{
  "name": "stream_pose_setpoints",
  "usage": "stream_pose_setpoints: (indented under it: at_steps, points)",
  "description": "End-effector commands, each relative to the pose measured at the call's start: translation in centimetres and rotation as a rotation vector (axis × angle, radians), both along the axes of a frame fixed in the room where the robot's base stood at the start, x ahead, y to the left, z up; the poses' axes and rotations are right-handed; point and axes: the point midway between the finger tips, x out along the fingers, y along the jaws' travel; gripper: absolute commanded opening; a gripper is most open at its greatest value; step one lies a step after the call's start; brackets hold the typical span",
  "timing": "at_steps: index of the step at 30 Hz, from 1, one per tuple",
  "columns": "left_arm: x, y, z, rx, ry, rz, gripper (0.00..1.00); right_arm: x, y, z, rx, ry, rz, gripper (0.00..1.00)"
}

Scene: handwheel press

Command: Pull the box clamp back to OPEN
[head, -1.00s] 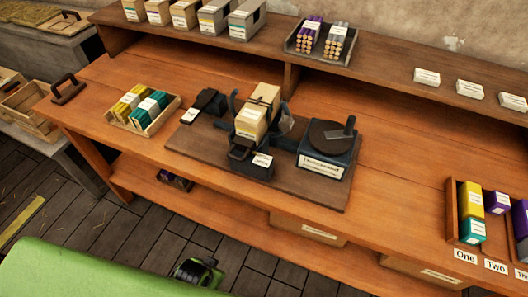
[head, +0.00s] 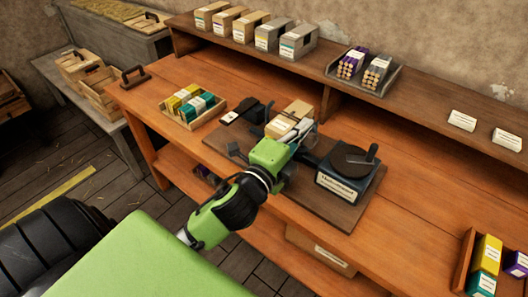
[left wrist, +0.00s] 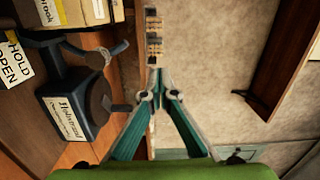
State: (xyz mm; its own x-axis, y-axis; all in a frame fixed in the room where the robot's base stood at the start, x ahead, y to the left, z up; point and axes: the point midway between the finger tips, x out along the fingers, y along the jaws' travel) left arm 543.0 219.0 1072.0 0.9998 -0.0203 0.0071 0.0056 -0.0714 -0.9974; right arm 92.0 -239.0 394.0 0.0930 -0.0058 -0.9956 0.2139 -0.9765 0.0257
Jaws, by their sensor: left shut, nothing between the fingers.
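A cream box (head: 298,111) stands upright in the press behind my gripper. It also shows in the left wrist view (left wrist: 60,12). My left gripper (head: 303,134) is over the press, close in front of the box. Its teal fingers (left wrist: 153,78) meet at the tips, shut and empty. I cannot tell whether it touches the clamp. My right gripper is out of view.
A dark block with a round disc and crank (head: 350,162) stands right of the clamp. A tray of yellow and teal packs (head: 203,121) lies to the left. A shelf (head: 400,107) runs along the back.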

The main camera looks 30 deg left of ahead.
Motion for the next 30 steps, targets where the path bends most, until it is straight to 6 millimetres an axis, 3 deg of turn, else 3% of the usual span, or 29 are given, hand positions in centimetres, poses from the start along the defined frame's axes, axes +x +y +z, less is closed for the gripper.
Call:
stream_pose_setpoints:
  at_steps: [1,6,9,13,17,21,25,28,29,30]
  points:
    - [0.5,-1.1,3.0,0.123,-0.101,-0.047,0.0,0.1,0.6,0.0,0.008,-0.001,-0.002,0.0]
    - [0.0,-6.2,10.7,0.559,-0.435,-0.183,0.0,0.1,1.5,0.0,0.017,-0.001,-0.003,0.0]
    - [-1.4,-9.5,13.7,0.823,-0.631,-0.247,0.0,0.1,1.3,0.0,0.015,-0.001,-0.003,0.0]
    - [-3.9,-13.7,15.3,1.171,-0.884,-0.319,0.0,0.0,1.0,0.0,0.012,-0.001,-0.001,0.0]
    - [-6.4,-17.0,14.5,1.519,-1.135,-0.381,0.0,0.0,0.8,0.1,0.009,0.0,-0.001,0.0]
    - [-8.5,-18.8,11.5,1.889,-1.398,-0.456,0.0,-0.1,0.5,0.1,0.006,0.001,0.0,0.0]
    - [-9.3,-18.4,7.4,2.222,-1.636,-0.543,0.0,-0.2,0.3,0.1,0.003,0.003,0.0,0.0]
    - [-9.3,-16.5,4.0,2.465,-1.812,-0.636,0.0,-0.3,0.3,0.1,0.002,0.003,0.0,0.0]
    - [-9.1,-15.6,3.0,-2.415,1.777,0.642,0.0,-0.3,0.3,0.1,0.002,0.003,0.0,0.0]
    - [-8.9,-14.3,1.8,-2.317,1.705,0.641,0.0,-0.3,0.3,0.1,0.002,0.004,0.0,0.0]
